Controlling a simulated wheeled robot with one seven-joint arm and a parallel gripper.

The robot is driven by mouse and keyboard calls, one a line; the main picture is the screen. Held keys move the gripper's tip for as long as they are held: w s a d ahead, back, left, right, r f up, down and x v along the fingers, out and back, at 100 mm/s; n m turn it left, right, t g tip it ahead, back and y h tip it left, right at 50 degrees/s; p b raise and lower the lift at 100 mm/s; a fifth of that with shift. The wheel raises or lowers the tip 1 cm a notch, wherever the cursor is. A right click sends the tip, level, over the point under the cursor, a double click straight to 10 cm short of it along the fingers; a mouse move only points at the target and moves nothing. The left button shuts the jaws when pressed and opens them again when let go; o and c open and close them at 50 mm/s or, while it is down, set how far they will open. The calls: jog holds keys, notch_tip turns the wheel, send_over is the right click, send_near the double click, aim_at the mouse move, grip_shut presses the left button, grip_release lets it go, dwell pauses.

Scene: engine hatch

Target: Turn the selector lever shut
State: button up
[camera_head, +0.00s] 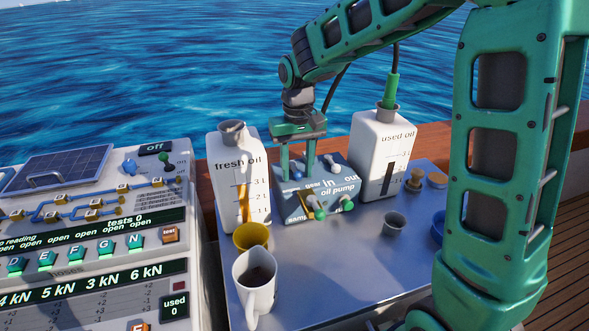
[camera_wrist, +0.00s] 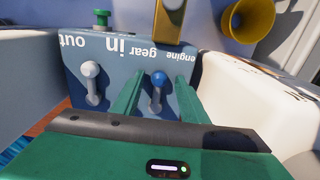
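The oil pump box (camera_head: 335,190) stands between two white cans, with "engine", "gear", "in" and "out" printed on its top. A blue-knobbed lever (camera_wrist: 158,80) sits by the words "engine" and "gear"; its knob also shows in the head view (camera_head: 297,174). A grey-knobbed lever (camera_wrist: 90,70) sits by "in" and "out", also seen in the head view (camera_head: 331,160). No label names either one as the selector. My gripper (camera_head: 298,174) points down over the box. Its fingers are apart, one on each side of the blue-knobbed lever; I cannot tell whether they touch it.
The fresh oil can (camera_head: 236,185) is close left of my gripper; the used oil can (camera_head: 380,155) is to the right. The metal tabletop (camera_head: 330,270) is clear at the middle.

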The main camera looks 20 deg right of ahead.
aim_at(297, 172)
notch_tip(297, 172, up, 11)
jog(key=shift+f, duration=0.2)
dwell(0.6)
jog(key=shift+w, duration=0.1)
